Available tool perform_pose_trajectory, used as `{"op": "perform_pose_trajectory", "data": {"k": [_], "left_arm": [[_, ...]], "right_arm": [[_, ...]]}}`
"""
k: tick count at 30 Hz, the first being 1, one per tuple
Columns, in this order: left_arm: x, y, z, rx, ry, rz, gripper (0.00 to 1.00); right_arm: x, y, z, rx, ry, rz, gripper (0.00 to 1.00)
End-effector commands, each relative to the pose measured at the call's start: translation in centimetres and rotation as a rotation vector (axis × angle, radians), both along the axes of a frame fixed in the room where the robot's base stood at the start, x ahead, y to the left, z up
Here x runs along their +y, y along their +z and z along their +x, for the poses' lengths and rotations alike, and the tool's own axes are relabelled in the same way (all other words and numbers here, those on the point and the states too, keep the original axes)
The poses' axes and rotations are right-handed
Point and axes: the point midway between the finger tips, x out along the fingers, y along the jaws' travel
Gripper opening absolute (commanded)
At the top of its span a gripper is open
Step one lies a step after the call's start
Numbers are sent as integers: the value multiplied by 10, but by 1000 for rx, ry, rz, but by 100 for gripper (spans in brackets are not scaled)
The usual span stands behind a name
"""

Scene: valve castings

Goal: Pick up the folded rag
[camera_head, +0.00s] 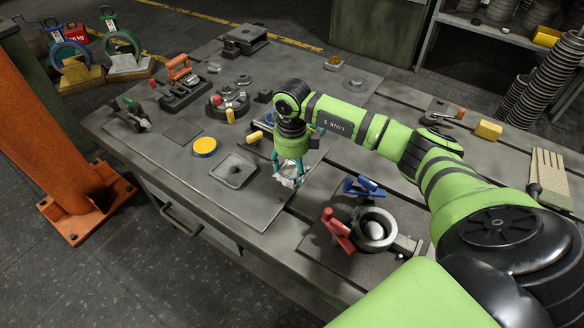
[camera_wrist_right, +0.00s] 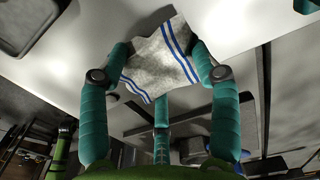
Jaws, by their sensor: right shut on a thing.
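The folded rag (camera_head: 290,172) is pale grey-white; in the wrist view the rag (camera_wrist_right: 163,62) shows blue stripes along two edges. My right gripper (camera_head: 290,168) points down over the workbench and is shut on the rag. In the wrist view the teal fingers of my right gripper (camera_wrist_right: 160,75) close around the rag from several sides, and its cloth sticks out beyond the fingertips. I cannot tell whether the rag still touches the bench. My left gripper is not in view.
The workbench (camera_head: 262,215) carries a shallow square tray (camera_head: 233,170) and a yellow-lidded tin (camera_head: 204,147) left of the gripper. A red-handled clamp (camera_head: 338,230), a blue clamp (camera_head: 361,187) and a round valve casting (camera_head: 374,229) stand in front right. A yellow block (camera_head: 488,130) lies farther right.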

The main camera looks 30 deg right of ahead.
Motion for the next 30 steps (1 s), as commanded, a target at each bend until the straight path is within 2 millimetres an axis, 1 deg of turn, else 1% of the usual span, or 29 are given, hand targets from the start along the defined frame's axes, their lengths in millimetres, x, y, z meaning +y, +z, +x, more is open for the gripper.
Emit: {"op": "perform_pose_trajectory", "data": {"k": [2, 5, 8, 10, 11, 15, 21, 25, 30], "left_arm": [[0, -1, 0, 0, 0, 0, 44], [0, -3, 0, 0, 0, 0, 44], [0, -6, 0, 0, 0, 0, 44], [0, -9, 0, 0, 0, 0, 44], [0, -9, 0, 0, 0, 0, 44], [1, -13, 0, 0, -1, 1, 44], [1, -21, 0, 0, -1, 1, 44], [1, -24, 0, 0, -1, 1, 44], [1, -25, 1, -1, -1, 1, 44]], "right_arm": [[0, 2, 0, 1, 1, 0, 31], [0, 12, 1, -2, 1, 1, 31], [0, 27, 1, -5, 1, -1, 31], [0, 42, 1, -6, 2, -2, 31], [-6, 44, -7, -1, 0, -4, 31], [-21, 62, -38, -1, -1, -6, 31], [-40, 88, -76, -1, -1, -4, 31], [-47, 100, -93, 0, -1, -3, 31], [-52, 107, -103, 1, -1, -1, 31]]}}
